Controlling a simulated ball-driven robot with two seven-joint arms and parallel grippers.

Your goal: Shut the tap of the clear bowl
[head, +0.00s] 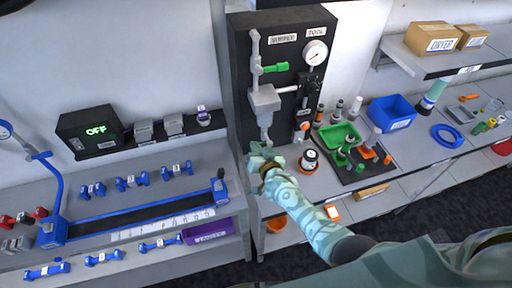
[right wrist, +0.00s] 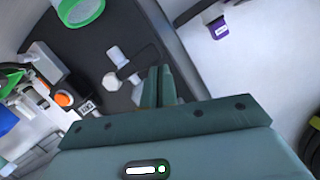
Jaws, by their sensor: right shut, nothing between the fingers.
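On the black panel (head: 240,60), a grey block (head: 264,97) has a narrow pale bowl (head: 265,120) hanging under it. My right gripper (head: 256,150) is shut and empty just below the bowl's lower end; it hides that area, so I cannot make out the tap or its position in the head view. In the right wrist view my shut fingers (right wrist: 158,88) point toward a dark surface. A pale T-shaped fitting with a round end (right wrist: 112,80) lies just left of the fingertips, apart from them in the picture. My left gripper is not in view.
A green lever (head: 276,68) and a gauge (head: 315,52) are on the panel. A shelf on the left holds a black box reading OFF (head: 90,130).

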